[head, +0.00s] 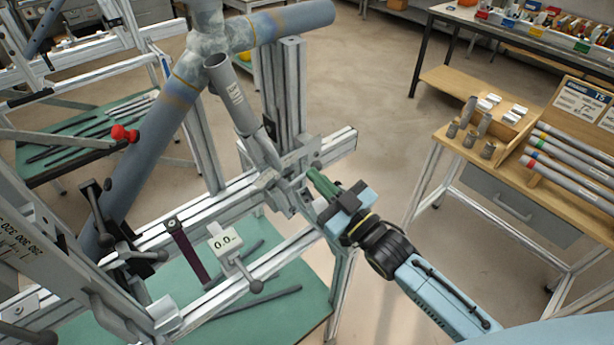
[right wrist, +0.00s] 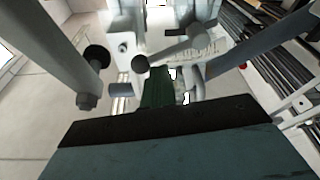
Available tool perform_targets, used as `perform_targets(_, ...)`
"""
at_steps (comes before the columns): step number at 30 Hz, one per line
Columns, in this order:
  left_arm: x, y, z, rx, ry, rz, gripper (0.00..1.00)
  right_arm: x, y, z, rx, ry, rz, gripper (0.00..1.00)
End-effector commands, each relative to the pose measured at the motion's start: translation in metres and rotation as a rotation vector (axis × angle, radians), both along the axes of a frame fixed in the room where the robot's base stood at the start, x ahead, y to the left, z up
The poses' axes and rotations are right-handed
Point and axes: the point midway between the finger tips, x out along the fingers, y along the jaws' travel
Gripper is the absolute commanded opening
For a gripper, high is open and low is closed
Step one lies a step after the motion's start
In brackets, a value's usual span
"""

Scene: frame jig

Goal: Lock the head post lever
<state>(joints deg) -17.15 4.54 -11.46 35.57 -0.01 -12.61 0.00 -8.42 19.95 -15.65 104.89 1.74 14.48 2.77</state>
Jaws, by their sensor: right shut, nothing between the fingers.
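The frame jig holds a blue-grey bicycle frame (head: 150,135). A grey head tube (head: 232,97) leans down toward the jig's head post area. In the right wrist view a grey lever (right wrist: 180,50) with a dark ball knob (right wrist: 140,63) lies just beyond my fingertips, pointing left; its ball also shows small in the head view (head: 317,165). My right gripper (head: 317,178) has green fingers, shut and empty, close to this lever. In the right wrist view the fingers (right wrist: 157,82) are just right of the ball; I cannot tell whether they touch. My left gripper is not in view.
A readout (head: 225,242) and another ball-ended lever (head: 257,286) sit on the lower rail. A black knob (right wrist: 97,55) stands left of my fingers. A wooden bench (head: 455,137) with tubes is at right. Open floor (head: 375,90) lies behind.

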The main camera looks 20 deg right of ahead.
Motion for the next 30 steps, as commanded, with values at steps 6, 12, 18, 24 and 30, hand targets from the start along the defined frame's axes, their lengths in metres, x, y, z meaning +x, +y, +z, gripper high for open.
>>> perform_targets(6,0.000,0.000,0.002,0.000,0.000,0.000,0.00,0.001,-0.004,-0.009,0.148,0.058,-0.003,0.00)
perform_targets(12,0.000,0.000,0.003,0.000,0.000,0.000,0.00,0.002,-0.005,-0.014,0.241,0.089,-0.002,0.00)
perform_targets(18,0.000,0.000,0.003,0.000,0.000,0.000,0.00,0.002,-0.006,-0.017,0.289,0.108,-0.002,0.00)
perform_targets(24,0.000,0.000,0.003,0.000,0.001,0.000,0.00,0.002,-0.006,-0.018,0.303,0.113,-0.002,0.00)
perform_targets(30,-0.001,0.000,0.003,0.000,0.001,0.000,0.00,0.002,-0.006,-0.018,0.303,0.113,-0.002,0.00)
